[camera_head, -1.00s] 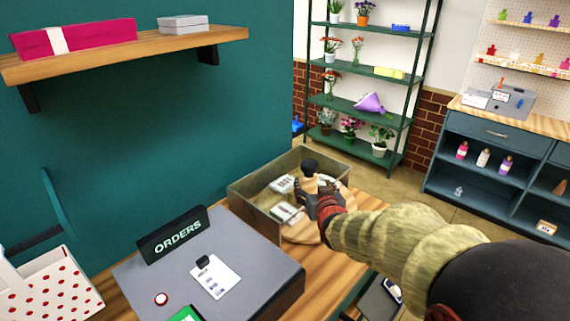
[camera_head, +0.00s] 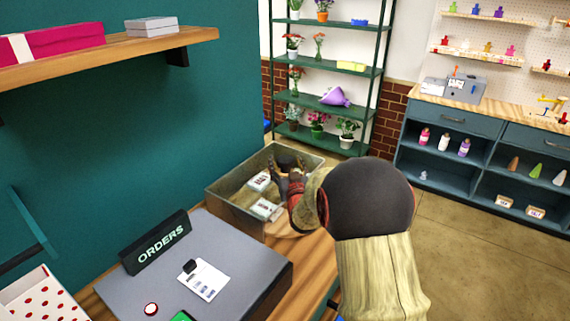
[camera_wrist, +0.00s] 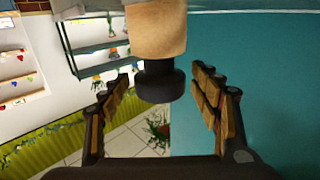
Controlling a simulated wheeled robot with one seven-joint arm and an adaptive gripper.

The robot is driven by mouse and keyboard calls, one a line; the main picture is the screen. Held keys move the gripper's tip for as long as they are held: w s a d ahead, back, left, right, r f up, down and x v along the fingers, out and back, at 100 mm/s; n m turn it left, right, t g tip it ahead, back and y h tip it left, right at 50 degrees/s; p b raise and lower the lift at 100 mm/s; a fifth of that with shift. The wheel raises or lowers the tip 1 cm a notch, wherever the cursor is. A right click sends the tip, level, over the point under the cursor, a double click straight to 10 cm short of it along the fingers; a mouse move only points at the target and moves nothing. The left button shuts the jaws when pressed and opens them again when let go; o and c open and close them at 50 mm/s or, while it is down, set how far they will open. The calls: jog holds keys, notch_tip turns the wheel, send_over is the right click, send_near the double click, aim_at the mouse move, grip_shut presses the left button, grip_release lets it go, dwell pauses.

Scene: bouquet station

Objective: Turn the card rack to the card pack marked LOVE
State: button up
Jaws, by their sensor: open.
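The card rack stands in an open grey-green box on the wooden counter. In the head view its white card packs (camera_head: 259,181) and a round wooden base (camera_head: 284,231) show. The packs' markings are too small to read, so I cannot tell which is LOVE. The wrist view shows the rack's tan post (camera_wrist: 157,30) ending in a black knob (camera_wrist: 158,82). My gripper (camera_head: 289,166) is at the rack's top, largely hiding the post and knob in the head view. In the wrist view the open fingers (camera_wrist: 162,98) stand on both sides of the knob, with gaps.
The box wall (camera_head: 232,210) surrounds the rack's far and left sides. A grey desk unit (camera_head: 240,255) with an ORDERS sign (camera_head: 160,242) stands in front-left. A teal wall (camera_head: 120,130) is close on the left. Floor (camera_head: 445,245) is open at right.

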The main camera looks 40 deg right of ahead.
jog(key=shift+w+d, duration=0.15)
jog(key=shift+w, duration=0.2)
jog(key=shift+c, duration=0.2)
jog(key=c, duration=1.5)
grip_shut()
